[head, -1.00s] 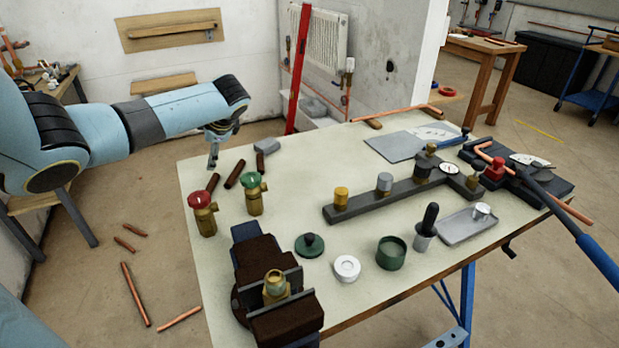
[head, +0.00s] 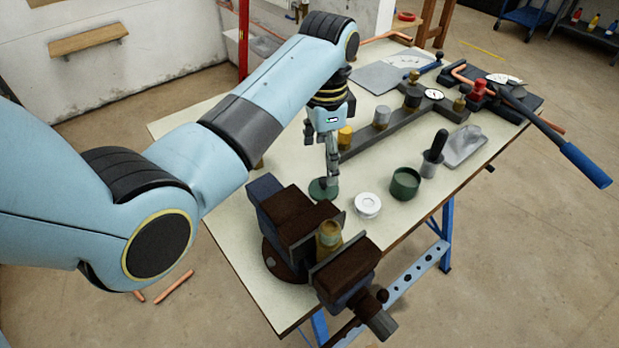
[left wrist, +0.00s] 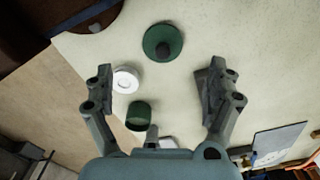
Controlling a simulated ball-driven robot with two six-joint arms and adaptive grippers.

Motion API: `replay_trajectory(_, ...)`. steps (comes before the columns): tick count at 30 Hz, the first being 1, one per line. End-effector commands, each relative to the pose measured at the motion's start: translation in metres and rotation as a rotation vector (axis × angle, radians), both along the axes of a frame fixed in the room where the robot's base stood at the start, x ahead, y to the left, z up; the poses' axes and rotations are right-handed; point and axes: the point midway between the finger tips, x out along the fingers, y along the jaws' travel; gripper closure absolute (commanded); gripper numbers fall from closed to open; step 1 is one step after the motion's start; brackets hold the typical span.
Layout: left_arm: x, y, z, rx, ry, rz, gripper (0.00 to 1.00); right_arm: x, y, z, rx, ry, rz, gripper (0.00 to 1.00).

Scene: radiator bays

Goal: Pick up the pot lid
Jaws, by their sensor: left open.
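The pot lid is a dark green disc with a dark knob. In the head view the lid (head: 318,190) lies on the bench behind the vise, partly hidden by my left gripper (head: 331,178). In the left wrist view the lid (left wrist: 155,50) lies flat ahead of my left gripper (left wrist: 160,75), whose two fingers are spread wide with nothing between them. The gripper points down, just over the lid in the head view. The green pot (head: 405,184) stands to the right without a lid on it. My right gripper is not in view.
A dark vise (head: 300,225) holding a brass fitting (head: 329,238) stands in front of the lid. A white round piece (head: 367,205) lies between lid and pot. Behind is a dark manifold bar (head: 400,118). A black-handled tool (head: 434,150) stands beside the pot.

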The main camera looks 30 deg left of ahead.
Motion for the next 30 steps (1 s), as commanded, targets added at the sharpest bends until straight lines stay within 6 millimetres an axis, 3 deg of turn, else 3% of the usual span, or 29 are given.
replay_trajectory(3,0.0,0.001,-0.02,0.001,0.003,0.001,0.12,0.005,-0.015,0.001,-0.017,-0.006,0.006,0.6)
replay_trajectory(9,0.0,0.002,-0.037,0.002,0.002,0.001,0.12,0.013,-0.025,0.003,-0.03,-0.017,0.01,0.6)
replay_trajectory(18,0.002,0.004,-0.08,0.002,0.001,0.002,0.12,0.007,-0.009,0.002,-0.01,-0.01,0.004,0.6)
replay_trajectory(27,0.002,0.004,-0.085,0.003,-0.001,0.002,0.12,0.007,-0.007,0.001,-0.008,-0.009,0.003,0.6)
replay_trajectory(30,0.002,0.004,-0.085,0.003,-0.001,0.002,0.25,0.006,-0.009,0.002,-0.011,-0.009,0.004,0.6)
